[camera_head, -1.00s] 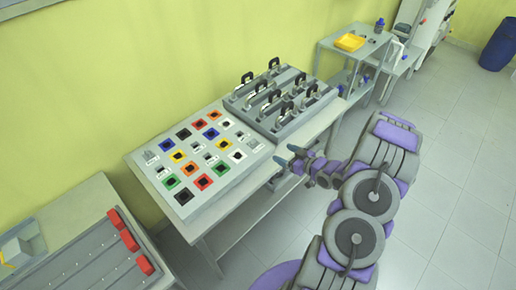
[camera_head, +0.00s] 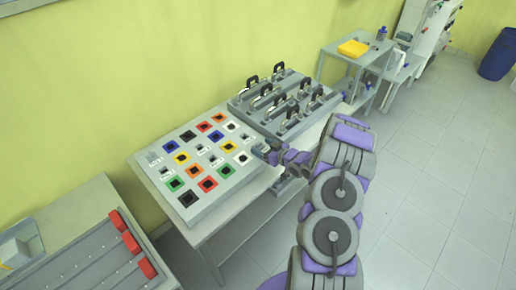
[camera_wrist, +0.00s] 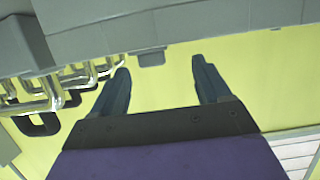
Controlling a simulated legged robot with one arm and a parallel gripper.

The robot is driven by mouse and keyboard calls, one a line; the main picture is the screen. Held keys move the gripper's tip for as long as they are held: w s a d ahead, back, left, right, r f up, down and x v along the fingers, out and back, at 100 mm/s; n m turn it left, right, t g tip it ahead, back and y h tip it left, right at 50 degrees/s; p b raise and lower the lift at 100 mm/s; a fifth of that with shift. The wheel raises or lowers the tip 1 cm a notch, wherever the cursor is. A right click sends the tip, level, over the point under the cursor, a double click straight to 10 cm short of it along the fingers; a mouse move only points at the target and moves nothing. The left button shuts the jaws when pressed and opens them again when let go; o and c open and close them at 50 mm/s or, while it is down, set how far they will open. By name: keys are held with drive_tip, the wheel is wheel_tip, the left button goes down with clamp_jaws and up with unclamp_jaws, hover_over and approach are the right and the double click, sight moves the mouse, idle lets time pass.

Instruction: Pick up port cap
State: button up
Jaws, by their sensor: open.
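My gripper (camera_head: 268,154) is at the right edge of the panel with coloured squares, in front of the rack with black handles. In the wrist view its two dark fingers (camera_wrist: 160,82) are spread apart with nothing between them. A grey body (camera_wrist: 200,32) with a small tab (camera_wrist: 151,57) lies just beyond the fingertips. I cannot tell which thing is the port cap; none is clearly recognisable in either view.
The coloured-square panel (camera_head: 224,187) and handled rack (camera_head: 255,116) share a table. Metal tubes (camera_wrist: 60,90) show at left in the wrist view. A shelf holds a yellow tray (camera_head: 353,48). A tray with red blocks (camera_head: 130,243) stands lower left.

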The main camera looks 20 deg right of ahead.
sight(260, 144)
drive_tip(key=x, duration=0.2)
drive_tip(key=b+x, duration=0.1)
drive_tip(key=shift+w+d+f, duration=0.1)
drive_tip(key=shift+w+f, duration=0.1)
drive_tip(key=shift+w, duration=0.2)
drive_tip(key=shift+w+d, duration=0.2)
drive_tip(key=shift+w, duration=0.05)
drive_tip(key=shift+w+d+f, duration=0.1)
drive_tip(key=shift+d, duration=0.25)
drive_tip(key=shift+a, duration=0.6)
drive_tip(key=c, duration=0.7)
drive_tip(key=shift+d, duration=0.4)
drive_tip(key=c, duration=0.4)
drive_tip(key=shift+a, duration=0.1)
drive_tip(key=shift+c, duration=0.2)
